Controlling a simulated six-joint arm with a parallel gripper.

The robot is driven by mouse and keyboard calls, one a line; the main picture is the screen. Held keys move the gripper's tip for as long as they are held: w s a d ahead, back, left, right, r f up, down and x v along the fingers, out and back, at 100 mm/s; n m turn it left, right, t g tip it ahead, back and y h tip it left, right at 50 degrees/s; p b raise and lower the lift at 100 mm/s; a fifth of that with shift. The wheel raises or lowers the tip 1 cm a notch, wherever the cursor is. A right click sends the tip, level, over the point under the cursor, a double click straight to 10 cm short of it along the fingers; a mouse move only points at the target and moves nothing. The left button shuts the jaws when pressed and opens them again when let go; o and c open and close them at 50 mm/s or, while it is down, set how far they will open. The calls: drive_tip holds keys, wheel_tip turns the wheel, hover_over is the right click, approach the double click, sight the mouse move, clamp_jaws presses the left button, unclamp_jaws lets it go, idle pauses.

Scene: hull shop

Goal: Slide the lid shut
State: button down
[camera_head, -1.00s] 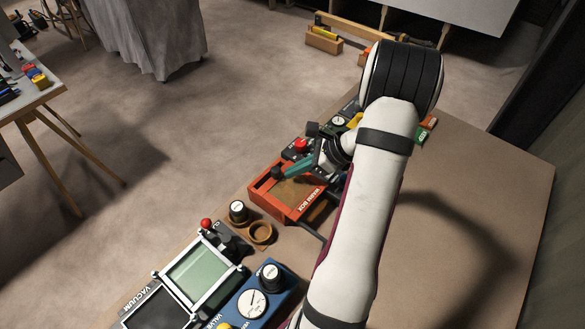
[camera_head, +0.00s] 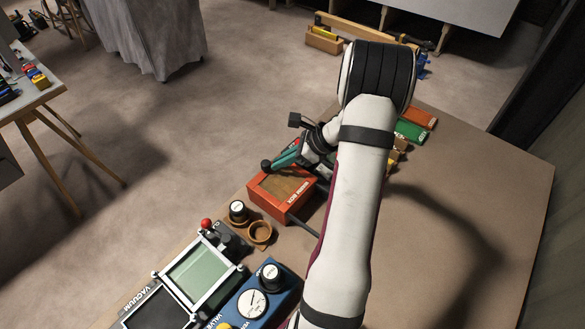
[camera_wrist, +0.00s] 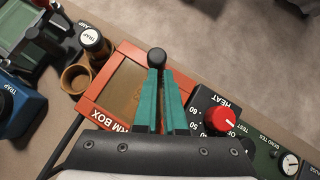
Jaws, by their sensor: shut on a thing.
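The orange-red warm box (camera_head: 290,207) stands at the bench's far edge. On its top a brown panel (camera_head: 284,184) shows inside an orange frame; it also shows in the wrist view (camera_wrist: 120,88). I cannot tell whether this panel is the lid or the inside of the box. A round black knob (camera_wrist: 156,57) sits at the tips of my teal fingers, near the box's far right corner. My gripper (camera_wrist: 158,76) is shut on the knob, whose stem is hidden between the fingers. In the head view my gripper (camera_head: 277,161) reaches over from the right.
A heat control with a red knob (camera_wrist: 219,121) stands close right of my fingers in the wrist view. The bench's right side (camera_head: 470,200) is clear.

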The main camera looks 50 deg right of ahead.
sight(301, 174)
drive_tip(key=shift+w+a, duration=0.2)
drive_tip(key=shift+a, duration=0.05)
drive_tip(key=s+d, duration=0.1)
drive_tip(key=s+d+r, duration=0.1)
drive_tip(key=s, duration=0.1)
drive_tip(key=s+d, duration=0.1)
drive_tip(key=shift+s+r, duration=0.2)
drive_tip(key=shift+s, duration=0.2)
drive_tip(key=v, duration=0.8)
drive_tip(key=w+a+r+n+g, duration=0.2)
drive_tip(key=a+n, duration=0.2)
drive_tip(key=a, duration=0.3)
drive_tip(key=w+a+r+n+g+y, duration=0.1)
drive_tip(key=a+r+n, duration=0.15)
drive_tip(key=a, duration=0.45)
drive_tip(key=w+a+r+n+g, duration=0.2)
drive_tip(key=a+n, duration=0.2)
drive_tip(key=a, duration=0.4)
drive_tip(key=s+a+n+g+h, duration=0.2)
drive_tip(key=s+a+n+h, duration=0.1)
drive_tip(key=s+a+n, duration=1.1)
drive_tip(key=shift+a+f+n+g, duration=0.2)
drive_tip(key=shift+a+n+g, duration=0.2)
drive_tip(key=shift+a, duration=0.2)
